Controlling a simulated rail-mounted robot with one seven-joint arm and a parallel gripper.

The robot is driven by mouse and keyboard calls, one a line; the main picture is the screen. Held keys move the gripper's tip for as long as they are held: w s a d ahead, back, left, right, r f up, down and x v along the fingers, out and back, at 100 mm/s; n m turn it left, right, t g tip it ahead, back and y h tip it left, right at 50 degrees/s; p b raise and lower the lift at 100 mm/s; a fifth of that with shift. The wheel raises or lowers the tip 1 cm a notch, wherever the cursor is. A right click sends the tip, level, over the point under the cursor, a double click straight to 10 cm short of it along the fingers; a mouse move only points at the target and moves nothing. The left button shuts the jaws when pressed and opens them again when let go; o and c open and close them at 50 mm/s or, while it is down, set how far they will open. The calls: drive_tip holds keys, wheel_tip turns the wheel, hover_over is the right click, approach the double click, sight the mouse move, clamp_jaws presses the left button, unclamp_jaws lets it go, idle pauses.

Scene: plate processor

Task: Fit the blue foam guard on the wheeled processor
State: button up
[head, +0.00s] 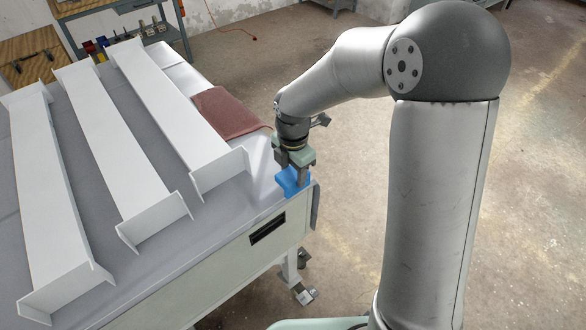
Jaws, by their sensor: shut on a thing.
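The blue foam guard (291,182) is a small blue piece at the near right corner of the wheeled processor (220,262). My gripper (292,172) points down over that corner and is shut on the guard. The guard's upper part is partly hidden behind the fingers. I cannot tell whether the guard touches the processor's corner or sits just above it. The processor is a long pale bench with a grey top, a dark slot in its end face and castors below.
Several white channel-shaped trays, one of them the nearest to the gripper (170,110), lie along the processor's top. A reddish-brown cloth (232,120) lies by its right edge. A workbench with tools (125,25) stands behind. The concrete floor at right is clear.

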drive_tip(key=shift+f+b, duration=1.05)
drive_tip(key=shift+f, duration=0.95)
drive_tip(key=shift+f, duration=0.3)
drive_tip(key=o, duration=1)
drive_tip(key=shift+o, duration=0.2)
drive_tip(key=shift+r, duration=0.1)
wheel_tip(320, 180, up, 17)
drive_tip(key=b, duration=0.1)
drive_tip(key=s+d+f+m, duration=0.3)
drive_tip(key=s+d+m, duration=0.3)
drive_tip(key=s+m, duration=0.4)
drive_tip(key=s+d+f+m, duration=0.3)
drive_tip(key=s+d+m, duration=0.4)
drive_tip(key=s+m, duration=0.4)
drive_tip(key=m, duration=0.4)
drive_tip(key=shift+s+d+f+m+t, duration=0.15)
drive_tip(key=shift+f+m+t, duration=0.15)
drive_tip(key=shift+f, duration=0.1)
